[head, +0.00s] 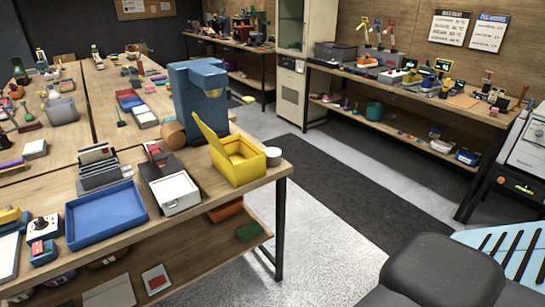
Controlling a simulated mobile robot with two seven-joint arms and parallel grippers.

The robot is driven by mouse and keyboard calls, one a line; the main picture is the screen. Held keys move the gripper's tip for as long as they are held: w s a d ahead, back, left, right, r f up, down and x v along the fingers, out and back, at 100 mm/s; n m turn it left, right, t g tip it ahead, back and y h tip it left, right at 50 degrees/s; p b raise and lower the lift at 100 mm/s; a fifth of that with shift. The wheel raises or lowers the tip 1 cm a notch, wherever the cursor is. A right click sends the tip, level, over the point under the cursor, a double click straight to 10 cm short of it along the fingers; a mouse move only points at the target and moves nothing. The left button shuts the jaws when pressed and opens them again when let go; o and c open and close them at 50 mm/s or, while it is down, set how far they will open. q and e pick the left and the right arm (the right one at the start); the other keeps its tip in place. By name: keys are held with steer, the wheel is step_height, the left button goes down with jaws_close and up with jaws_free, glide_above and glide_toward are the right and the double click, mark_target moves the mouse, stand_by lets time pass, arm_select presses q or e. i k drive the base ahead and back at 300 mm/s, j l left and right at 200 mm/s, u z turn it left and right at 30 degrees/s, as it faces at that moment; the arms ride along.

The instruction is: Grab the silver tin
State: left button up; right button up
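A small round grey-silver tin (273,156) stands at the right corner of the near wooden table. It sits right beside an open yellow box (238,168) with its lid raised; I cannot tell whether they touch. The tin is small in the head view, so its lid and details are not clear. Neither of my grippers is in view.
A tall blue machine (200,100) stands behind the yellow box. A dark floor mat (345,185) runs through the aisle. A long workbench (400,85) stands across it. The floor near the table corner is clear.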

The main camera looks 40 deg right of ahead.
mark_target(274, 154)
steer(key=i+z, duration=0.3)
steer(key=i, duration=0.15)
steer(key=i+z, duration=0.3)
steer(key=i+j, duration=0.05)
steer(key=i, duration=0.05)
